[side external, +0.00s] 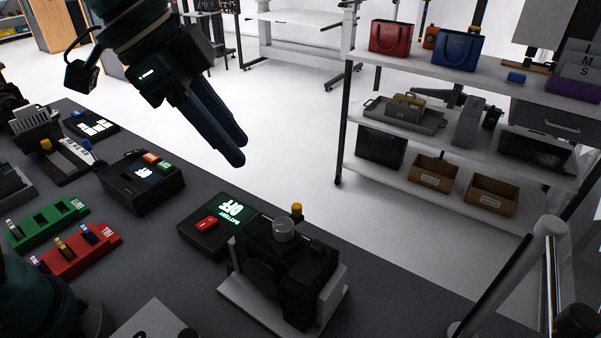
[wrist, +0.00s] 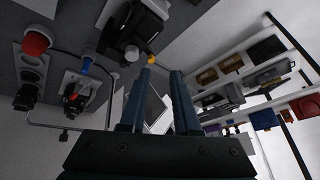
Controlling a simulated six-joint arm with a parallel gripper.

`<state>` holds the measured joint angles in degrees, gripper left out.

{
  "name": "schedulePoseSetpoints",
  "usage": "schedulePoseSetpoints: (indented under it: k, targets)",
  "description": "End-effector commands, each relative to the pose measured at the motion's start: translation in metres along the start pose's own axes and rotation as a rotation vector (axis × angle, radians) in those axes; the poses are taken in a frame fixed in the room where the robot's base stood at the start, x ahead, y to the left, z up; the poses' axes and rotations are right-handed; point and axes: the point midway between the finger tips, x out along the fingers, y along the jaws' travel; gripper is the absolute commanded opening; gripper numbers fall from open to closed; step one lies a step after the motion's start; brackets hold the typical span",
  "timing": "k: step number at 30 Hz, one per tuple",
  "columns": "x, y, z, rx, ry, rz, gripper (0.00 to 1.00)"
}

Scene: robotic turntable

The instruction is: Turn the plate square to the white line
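My gripper (side external: 237,148) hangs high at the upper left of the side external view, above the far edge of the dark table. Its two dark blue fingers point down and right. In the wrist view my gripper (wrist: 163,72) shows a clear gap between the fingers, with nothing held. A dark panel with pale edges (wrist: 154,108) shows behind the fingers there; I cannot tell whether it is the plate. No plate with a white line can be made out in either view.
A black device (side external: 290,270) with a clear dome stands on a pale base on the dark table (side external: 165,245). A battery box (side external: 215,232) reads OFF. Green (side external: 50,222) and red (side external: 78,252) trays lie left. A shelf unit (side external: 440,140) stands beyond open floor.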

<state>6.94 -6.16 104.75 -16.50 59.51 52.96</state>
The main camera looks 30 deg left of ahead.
Motion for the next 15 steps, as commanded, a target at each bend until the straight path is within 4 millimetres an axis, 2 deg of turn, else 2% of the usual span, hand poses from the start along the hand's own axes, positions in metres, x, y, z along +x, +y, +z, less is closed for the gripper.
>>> schedulePoseSetpoints:
  k: [3,6,15]
  targets:
    - [0.023,-0.002,-0.019,0.073,-0.007,0.076,0.31]
    - [0.039,-0.001,-0.026,0.085,-0.019,0.118,0.31]
    - [0.070,0.007,-0.023,0.087,-0.056,0.167,0.31]
